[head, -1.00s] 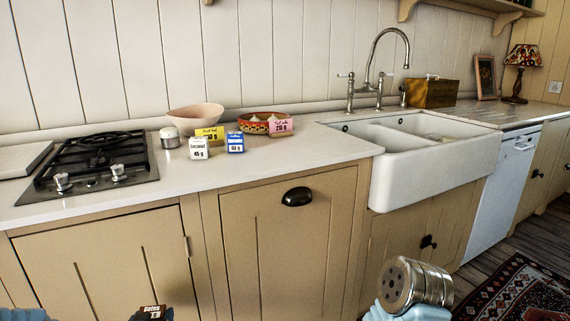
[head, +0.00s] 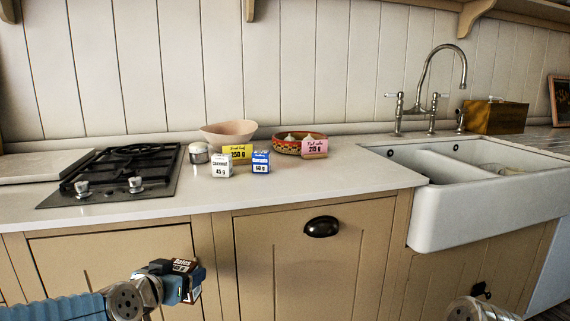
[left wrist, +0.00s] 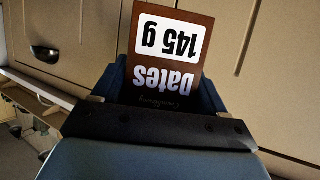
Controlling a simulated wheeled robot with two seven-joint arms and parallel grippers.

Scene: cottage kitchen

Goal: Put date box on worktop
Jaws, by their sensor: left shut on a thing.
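The date box (head: 186,267) is a small brown box with a white label, held in my left gripper (head: 184,284) in front of the cabinet doors, below the worktop edge. The left wrist view shows the date box (left wrist: 168,52) between the jaws, its "Dates 145 g" face upside down. The white worktop (head: 330,187) runs between the hob and the sink. My right arm shows only as a metal end at the bottom right; its fingers are out of frame.
On the worktop stand a coconut box (head: 222,167), a blue box (head: 261,162), a yellow box (head: 237,151), a pink box (head: 314,146), a pink bowl (head: 229,132), a patterned bowl (head: 288,144) and a small jar (head: 199,153). The hob (head: 120,172) is left, the sink (head: 480,200) right. The worktop front is clear.

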